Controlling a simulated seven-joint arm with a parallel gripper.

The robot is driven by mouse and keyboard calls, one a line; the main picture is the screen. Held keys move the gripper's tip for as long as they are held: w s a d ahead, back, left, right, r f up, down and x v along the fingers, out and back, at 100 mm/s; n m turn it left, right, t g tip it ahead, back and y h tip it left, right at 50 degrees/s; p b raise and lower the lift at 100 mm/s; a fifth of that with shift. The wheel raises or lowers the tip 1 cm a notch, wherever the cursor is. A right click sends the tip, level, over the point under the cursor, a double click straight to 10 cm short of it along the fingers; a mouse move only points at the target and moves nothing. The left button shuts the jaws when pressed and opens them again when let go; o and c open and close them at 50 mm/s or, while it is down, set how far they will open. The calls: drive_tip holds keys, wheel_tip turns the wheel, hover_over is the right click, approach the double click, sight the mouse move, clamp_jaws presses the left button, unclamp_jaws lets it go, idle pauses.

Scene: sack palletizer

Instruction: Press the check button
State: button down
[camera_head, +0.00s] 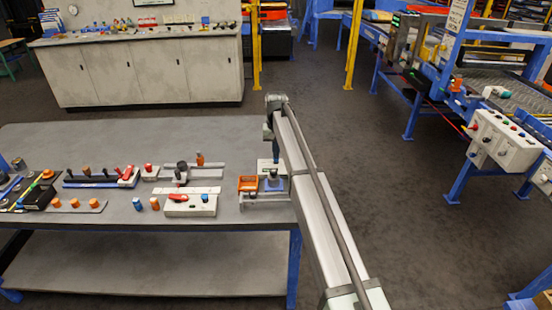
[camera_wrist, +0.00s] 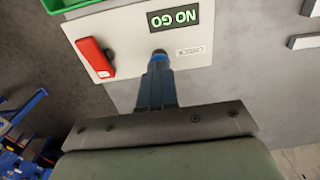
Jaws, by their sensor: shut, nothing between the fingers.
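I cannot tell whether the tip touches the panel. In the head view my gripper (camera_head: 275,163) points down at a small white box at the table's right end.
An orange bin (camera_head: 248,184) and a blue piece (camera_head: 274,184) stand close by on the grey table (camera_head: 110,140). A white box with a red part (camera_head: 190,206) and several small parts lie farther left. A green tray edge (camera_wrist: 75,4) borders the panel.

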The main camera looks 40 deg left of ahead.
wheel_tip(320, 180, up, 7)
idle(0.8)
idle(0.5)
